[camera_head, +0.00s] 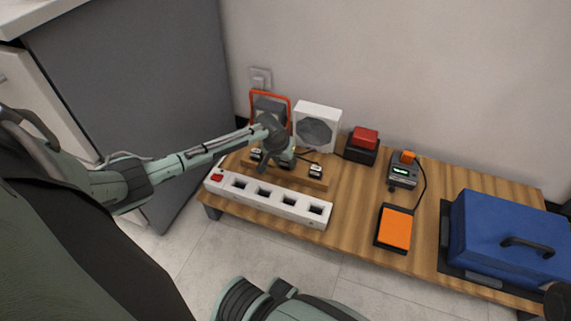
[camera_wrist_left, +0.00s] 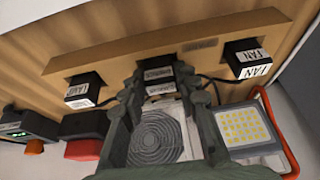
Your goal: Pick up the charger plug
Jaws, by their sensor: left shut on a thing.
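A light wooden plug holder (camera_head: 296,175) lies on the low table behind the power strip, with three black plugs in it, and also shows in the left wrist view (camera_wrist_left: 120,50). The middle plug (camera_wrist_left: 158,74) has a white label, too blurred to read surely, but longer than the others. My left gripper (camera_head: 281,160) is shut on this middle plug, one finger on each side, and in the left wrist view its fingers (camera_wrist_left: 162,86) frame it. The plug seems still at the holder.
Outer plugs, one marked FAN (camera_wrist_left: 248,60) and another (camera_wrist_left: 84,90), flank the held one. A white power strip (camera_head: 268,201) lies in front. A white fan (camera_head: 317,127), an orange-framed lamp (camera_head: 270,104), a red-topped box (camera_head: 362,145), an orange-faced device (camera_head: 395,228) and a blue toolbox (camera_head: 508,235) stand around.

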